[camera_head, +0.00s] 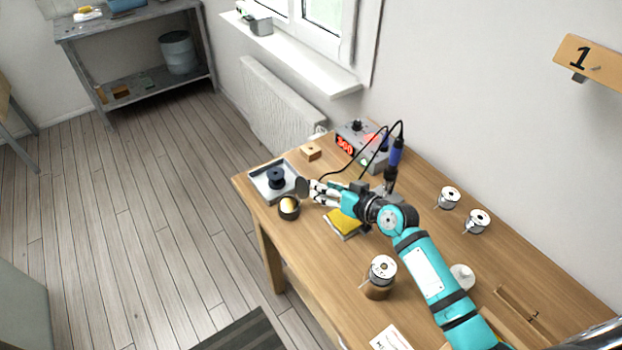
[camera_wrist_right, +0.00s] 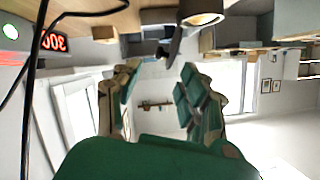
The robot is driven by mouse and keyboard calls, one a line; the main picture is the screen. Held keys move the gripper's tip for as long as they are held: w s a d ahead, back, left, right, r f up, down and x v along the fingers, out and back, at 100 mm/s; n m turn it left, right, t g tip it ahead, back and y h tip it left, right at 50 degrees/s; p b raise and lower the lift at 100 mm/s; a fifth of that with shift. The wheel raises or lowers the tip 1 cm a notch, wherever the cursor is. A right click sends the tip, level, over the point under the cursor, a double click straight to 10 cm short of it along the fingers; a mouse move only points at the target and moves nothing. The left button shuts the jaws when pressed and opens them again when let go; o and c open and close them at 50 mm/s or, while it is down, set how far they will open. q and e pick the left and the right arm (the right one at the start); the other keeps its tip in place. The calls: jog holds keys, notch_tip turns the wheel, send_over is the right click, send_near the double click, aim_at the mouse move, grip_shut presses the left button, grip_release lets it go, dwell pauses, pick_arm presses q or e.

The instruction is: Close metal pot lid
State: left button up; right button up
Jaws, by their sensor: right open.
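The small dark metal pot (camera_head: 289,209) stands near the table's left edge, and its golden inside shows from above. Its dark round lid (camera_head: 302,187) stands tilted up at the pot's right rim, so the pot is open. In the right wrist view the pot (camera_wrist_right: 203,20) and the raised lid (camera_wrist_right: 171,47) show at the top, beyond the fingers. My right gripper (camera_head: 317,192) is open and points left, with its fingertips close to the lid's right side. Whether they touch it I cannot tell. My left gripper is not in view.
A tray with a black spool (camera_head: 276,178) lies behind the pot. A yellow sponge (camera_head: 343,222) lies under my right arm. A soldering station (camera_head: 361,143) with cables and an iron (camera_head: 394,160) stands behind. Several wire spools stand to the right.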

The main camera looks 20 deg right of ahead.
aim_at(309, 181)
jog(key=x, duration=0.4)
jog(key=shift+w+a, duration=0.25)
jog(key=shift+w+a+f, duration=0.25)
jog(key=shift+w+f, duration=0.05)
jog(key=shift+w, duration=0.3)
jog(key=c, duration=0.7)
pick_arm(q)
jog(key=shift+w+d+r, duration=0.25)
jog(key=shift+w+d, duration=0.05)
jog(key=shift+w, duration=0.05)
pick_arm(e)
grip_shut()
